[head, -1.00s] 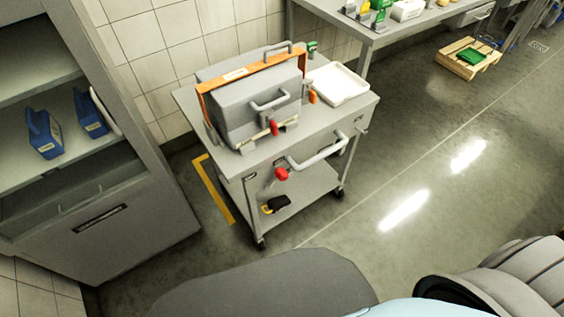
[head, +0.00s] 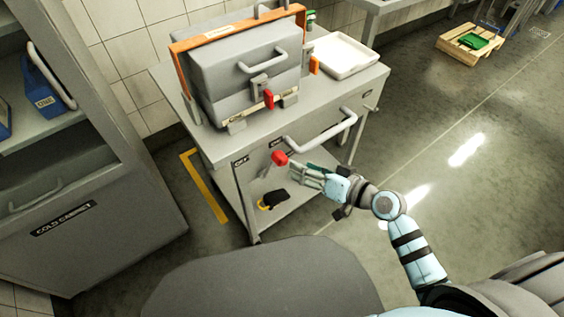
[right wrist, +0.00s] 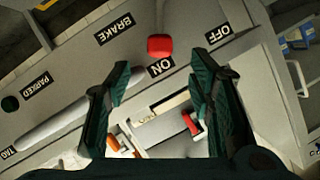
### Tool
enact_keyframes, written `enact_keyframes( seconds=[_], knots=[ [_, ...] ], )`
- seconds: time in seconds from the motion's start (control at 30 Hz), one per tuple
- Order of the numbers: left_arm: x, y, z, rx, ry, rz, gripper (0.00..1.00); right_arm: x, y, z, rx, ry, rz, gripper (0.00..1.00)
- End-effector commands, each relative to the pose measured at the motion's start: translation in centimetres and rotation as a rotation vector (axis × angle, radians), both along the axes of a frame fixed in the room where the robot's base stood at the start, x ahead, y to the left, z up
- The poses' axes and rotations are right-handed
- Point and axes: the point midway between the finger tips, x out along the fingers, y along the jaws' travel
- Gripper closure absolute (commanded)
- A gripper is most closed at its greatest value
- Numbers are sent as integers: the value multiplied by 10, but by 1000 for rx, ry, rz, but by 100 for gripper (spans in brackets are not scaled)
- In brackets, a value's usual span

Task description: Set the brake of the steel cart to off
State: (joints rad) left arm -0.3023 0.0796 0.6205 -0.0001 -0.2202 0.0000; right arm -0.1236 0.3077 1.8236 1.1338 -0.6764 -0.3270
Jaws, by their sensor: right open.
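The steel cart (head: 212,145) stands by the tiled wall. Its brake lever has a red knob (head: 279,158) on the front panel; the knob also shows in the right wrist view (right wrist: 160,47). It sits right beside the ON label (right wrist: 161,66), apart from the OFF label (right wrist: 218,34). A BRAKE label (right wrist: 114,30) is on the same panel. My right gripper (head: 298,174) is open and empty, just right of and below the knob in the head view. In the right wrist view its fingers (right wrist: 160,72) point towards the panel, with the knob beyond their tips. My left gripper is out of view.
A cart handle bar (head: 325,132) is close above my right gripper. On the cart top are a grey box (head: 225,75) with an orange frame and a white tray (head: 342,55). A cold cabinet (head: 110,225) stands left. Open floor (head: 430,130) lies right.

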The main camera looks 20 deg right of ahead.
Motion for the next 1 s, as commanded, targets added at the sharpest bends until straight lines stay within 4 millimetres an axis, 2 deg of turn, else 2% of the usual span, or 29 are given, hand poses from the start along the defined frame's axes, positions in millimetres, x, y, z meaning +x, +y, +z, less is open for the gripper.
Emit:
enact_keyframes(
  seconds=[0.1,0.3,0.5,0.73,1.0],
  knots=[
    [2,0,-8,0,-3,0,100,26,17,-12,6,-1,-3,52],
    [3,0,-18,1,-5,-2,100,58,38,-26,3,1,-3,52],
    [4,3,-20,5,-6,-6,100,71,46,-31,-1,1,-3,52],
    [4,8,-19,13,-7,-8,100,72,47,-31,-1,1,-3,52],
    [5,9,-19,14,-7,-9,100,71,46,-31,-1,2,-4,93]
  ],
)
